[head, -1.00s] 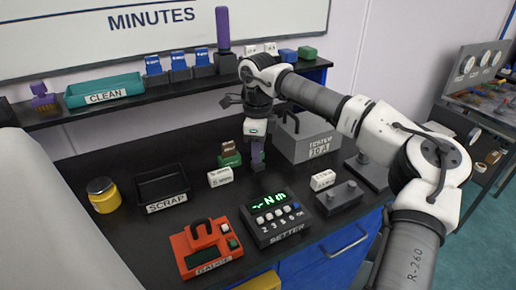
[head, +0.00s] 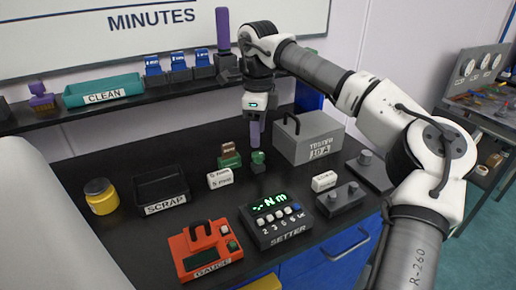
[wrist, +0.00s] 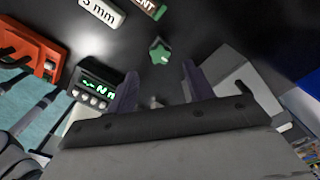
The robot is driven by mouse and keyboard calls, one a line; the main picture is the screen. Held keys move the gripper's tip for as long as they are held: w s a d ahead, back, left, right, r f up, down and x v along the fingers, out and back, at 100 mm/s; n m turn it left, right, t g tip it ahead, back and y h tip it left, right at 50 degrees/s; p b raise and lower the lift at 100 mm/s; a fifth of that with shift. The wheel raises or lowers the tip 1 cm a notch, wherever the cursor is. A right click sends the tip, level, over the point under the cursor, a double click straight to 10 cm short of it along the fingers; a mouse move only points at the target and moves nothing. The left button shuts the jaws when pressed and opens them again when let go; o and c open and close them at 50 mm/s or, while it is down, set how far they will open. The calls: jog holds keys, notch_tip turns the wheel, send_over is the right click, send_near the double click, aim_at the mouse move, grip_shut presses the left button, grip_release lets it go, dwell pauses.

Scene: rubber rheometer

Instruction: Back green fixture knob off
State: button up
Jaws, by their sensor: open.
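The green fixture knob (head: 258,157) sits on a small dark block on the black bench, right of a green labelled block (head: 231,162). It also shows in the wrist view (wrist: 160,52), as a lobed green shape near the upper middle. My gripper (head: 254,145) points down just above the knob, with its purple fingers apart and nothing between them. In the wrist view the two fingers (wrist: 160,72) stand spread, with the knob beyond their tips. The gripper is apart from the knob.
The grey tester box (head: 309,138) stands close on the right. White blocks (head: 220,179), the setter (head: 277,219) and the orange gauge (head: 207,250) lie in front. The black scrap tray (head: 161,188) is at left. A shelf (head: 120,113) runs behind.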

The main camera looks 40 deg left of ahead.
aim_at(258, 154)
notch_tip(258, 154, up, 8)
jog(key=shift+f+b, duration=0.25)
jog(key=shift+b, duration=0.05)
dwell(0.5)
